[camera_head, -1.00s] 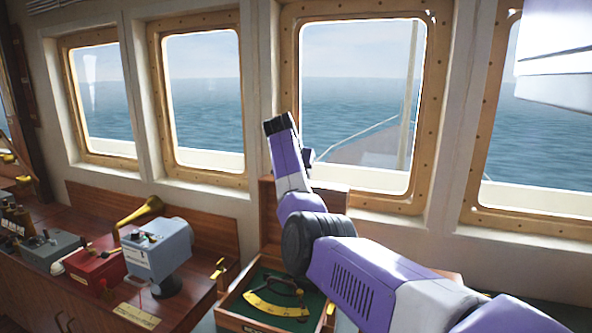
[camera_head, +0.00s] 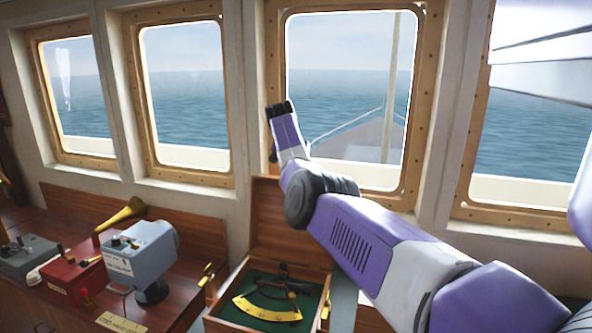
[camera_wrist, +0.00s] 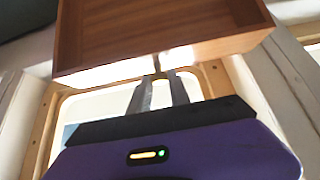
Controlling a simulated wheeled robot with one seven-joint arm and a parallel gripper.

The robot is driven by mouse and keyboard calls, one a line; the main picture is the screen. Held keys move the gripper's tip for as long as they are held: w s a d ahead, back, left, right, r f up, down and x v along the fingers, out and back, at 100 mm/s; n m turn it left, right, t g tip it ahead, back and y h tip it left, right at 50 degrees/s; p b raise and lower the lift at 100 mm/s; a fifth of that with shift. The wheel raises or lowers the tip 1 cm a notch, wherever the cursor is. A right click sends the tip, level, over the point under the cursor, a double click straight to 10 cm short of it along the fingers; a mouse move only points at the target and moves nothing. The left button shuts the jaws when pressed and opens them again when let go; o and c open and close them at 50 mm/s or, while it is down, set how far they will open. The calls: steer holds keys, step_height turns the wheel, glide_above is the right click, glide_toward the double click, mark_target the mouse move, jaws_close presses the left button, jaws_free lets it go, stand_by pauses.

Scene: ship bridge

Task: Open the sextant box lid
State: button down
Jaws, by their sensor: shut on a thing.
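The sextant box (camera_head: 226,291) is a wooden box with a green lining, low in the middle of the head view. A brass-coloured sextant (camera_head: 268,308) lies inside it. Its lid (camera_head: 266,216) stands about upright at the back, partly hidden by my arm. In the wrist view the lid's wooden panel (camera_wrist: 150,32) fills the top. My gripper (camera_wrist: 158,78) is shut on a small part at the lid's edge. My arm passes over the box's right side in the head view, and the gripper's fingers cannot be made out there.
Left of the box, a wooden console (camera_head: 180,300) bears a blue-grey instrument (camera_head: 145,252), a red box (camera_head: 72,272) and a brass horn (camera_head: 122,216). Windows (camera_head: 350,100) in wooden frames line the wall close behind the lid.

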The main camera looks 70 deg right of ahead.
steer(key=c, duration=1.2)
jaws_free()
steer(key=shift+d+r, duration=0.1)
steer(key=shift+r, duration=0.15)
steer(key=shift+c, duration=0.2)
steer(key=shift+f, duration=0.1)
steer(key=b+v, duration=0.3)
steer(key=v, duration=0.5)
steer(key=shift+f, duration=0.1)
